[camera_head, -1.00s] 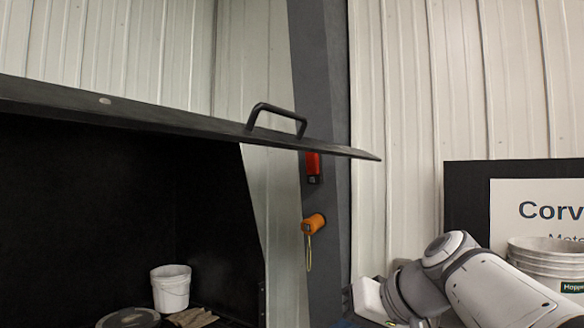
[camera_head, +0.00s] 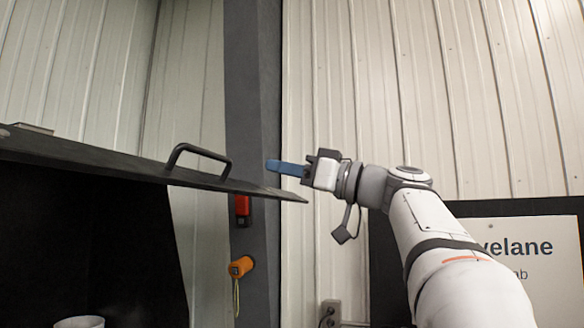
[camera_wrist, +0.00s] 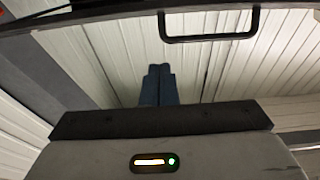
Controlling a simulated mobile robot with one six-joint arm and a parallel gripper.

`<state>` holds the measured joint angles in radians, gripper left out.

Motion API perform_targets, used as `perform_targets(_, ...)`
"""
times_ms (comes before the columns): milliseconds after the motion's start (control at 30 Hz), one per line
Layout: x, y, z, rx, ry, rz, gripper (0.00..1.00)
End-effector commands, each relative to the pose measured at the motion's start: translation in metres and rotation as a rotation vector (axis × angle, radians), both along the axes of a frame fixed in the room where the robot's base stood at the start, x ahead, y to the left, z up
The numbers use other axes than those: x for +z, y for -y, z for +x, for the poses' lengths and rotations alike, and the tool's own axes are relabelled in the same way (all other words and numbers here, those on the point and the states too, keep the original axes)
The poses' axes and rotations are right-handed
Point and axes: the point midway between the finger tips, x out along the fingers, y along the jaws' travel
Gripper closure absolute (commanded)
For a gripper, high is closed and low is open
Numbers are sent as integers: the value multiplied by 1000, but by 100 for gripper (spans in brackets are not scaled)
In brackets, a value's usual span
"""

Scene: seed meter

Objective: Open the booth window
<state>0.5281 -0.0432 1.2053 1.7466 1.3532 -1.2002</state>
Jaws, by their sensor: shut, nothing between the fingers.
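The booth window is a dark flat panel (camera_head: 110,170) that stands out from the booth, tilted, over a dark opening. A black bar handle (camera_head: 198,150) is fixed on the panel near its right end. In the wrist view the handle (camera_wrist: 209,38) hangs at the top, beyond the fingers. My gripper (camera_head: 270,166) has blue fingers, shut and empty. In the head view it points left, just above the panel's right tip and to the right of the handle. The fingertips (camera_wrist: 158,68) are together in the wrist view and appear apart from the handle.
A dark post (camera_head: 255,120) stands behind the panel, with a red device (camera_head: 243,208) and an orange device (camera_head: 240,267) on it. A white bucket (camera_head: 80,322) shows inside the booth. A sign (camera_head: 530,260) is at the right. The wall area above the panel is free.

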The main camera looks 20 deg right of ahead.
Motion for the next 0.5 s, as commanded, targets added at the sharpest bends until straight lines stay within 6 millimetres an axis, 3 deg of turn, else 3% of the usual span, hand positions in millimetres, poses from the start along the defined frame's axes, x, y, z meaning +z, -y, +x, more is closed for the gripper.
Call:
perform_targets(233, 16, -39, 30, 5, -4, 2, 100)
perform_targets(500, -16, -50, 39, 1, -5, 1, 100)
